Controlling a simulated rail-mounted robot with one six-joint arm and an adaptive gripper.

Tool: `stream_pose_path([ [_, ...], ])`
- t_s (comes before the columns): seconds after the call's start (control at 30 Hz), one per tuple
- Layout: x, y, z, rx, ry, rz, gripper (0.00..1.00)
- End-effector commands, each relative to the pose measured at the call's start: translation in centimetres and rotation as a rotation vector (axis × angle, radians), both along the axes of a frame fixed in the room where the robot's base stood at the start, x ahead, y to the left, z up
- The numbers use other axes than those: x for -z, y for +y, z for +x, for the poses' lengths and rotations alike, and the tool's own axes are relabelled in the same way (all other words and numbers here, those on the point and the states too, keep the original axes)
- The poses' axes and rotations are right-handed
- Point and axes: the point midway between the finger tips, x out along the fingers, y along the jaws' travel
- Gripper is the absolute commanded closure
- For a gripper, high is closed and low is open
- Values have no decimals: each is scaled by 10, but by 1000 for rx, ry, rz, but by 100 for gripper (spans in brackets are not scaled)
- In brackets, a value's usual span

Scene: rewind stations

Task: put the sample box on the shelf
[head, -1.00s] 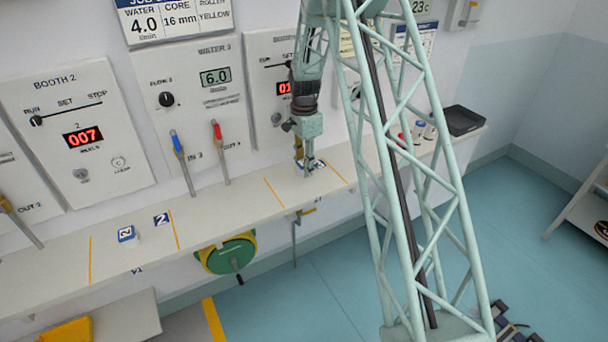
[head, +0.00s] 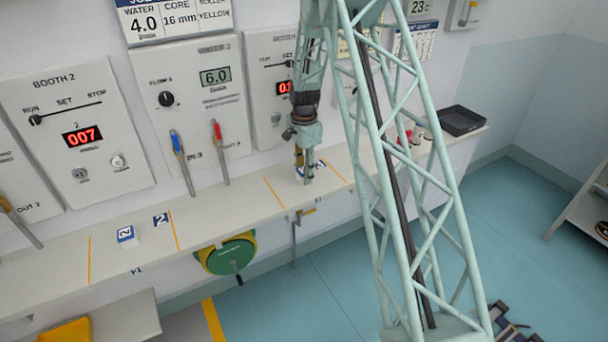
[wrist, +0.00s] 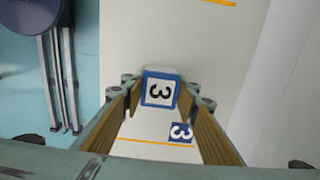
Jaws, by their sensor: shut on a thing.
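My gripper (head: 306,176) is over the long pale shelf (head: 225,208), between two yellow lines, in the head view. In the wrist view its fingers (wrist: 160,100) are shut on a small white box with a blue-edged label "3" (wrist: 160,91), the sample box. The box sits between the fingertips, low over the shelf; I cannot tell whether it touches. A flat blue "3" mark (wrist: 181,131) shows beside it on the shelf. In the head view the held box is mostly hidden by the fingers.
Another white box, labelled "2" (head: 126,236), stands on the shelf at left beside a blue "2" mark (head: 161,219). A black tray (head: 461,120) sits at the shelf's right end. Red and blue handles (head: 219,150) lean above the shelf. A green reel (head: 230,255) hangs below.

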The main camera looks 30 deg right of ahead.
Motion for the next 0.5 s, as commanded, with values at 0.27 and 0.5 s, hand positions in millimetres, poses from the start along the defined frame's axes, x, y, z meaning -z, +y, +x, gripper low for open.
stream_pose_path([
  [0.27, 3, 0, 0, 0, 0, 0, 65],
  [0.5, 3, 0, 0, 0, 0, 0, 58],
])
